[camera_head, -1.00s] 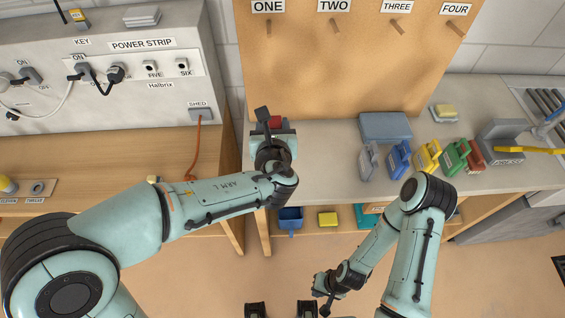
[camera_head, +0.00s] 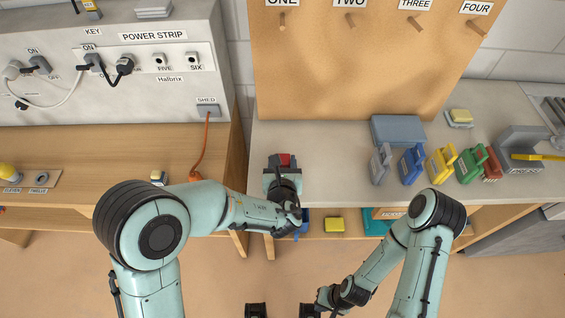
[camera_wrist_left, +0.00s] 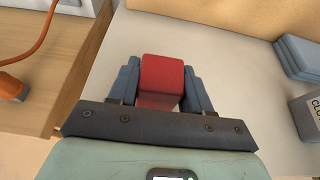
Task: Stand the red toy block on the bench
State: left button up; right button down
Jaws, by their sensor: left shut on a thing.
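The red toy block (camera_head: 285,160) is between the fingers of my left gripper (camera_head: 284,164), over the left part of the grey-topped bench (camera_head: 335,150). The left wrist view shows the block (camera_wrist_left: 161,80) with the blue-grey fingers (camera_wrist_left: 160,88) shut on its two sides. The block's far end sticks out past the fingertips. I cannot tell whether the block touches the bench top. My right gripper (camera_head: 328,299) hangs low in front of the bench, away from the block, and its fingers are not clear.
A blue-grey box (camera_head: 397,130) and several coloured caddies, such as a yellow one (camera_head: 441,163), stand on the bench's right. A peg board (camera_head: 350,70) rises behind. An orange cable (camera_head: 200,150) hangs left of the bench. The bench top's middle is clear.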

pick_arm(q)
jog(key=o, duration=0.6)
jog(key=shift+f, duration=0.15)
jog(key=o, duration=0.5)
jog(key=shift+c, duration=0.2)
jog(key=shift+r, duration=0.2)
jog(key=shift+s+r, duration=0.15)
jog(key=shift+s, duration=0.1)
jog(key=b+v, duration=0.1)
jog(key=v, duration=1)
jog(key=shift+s, duration=0.25)
jog(key=shift+r, duration=0.1)
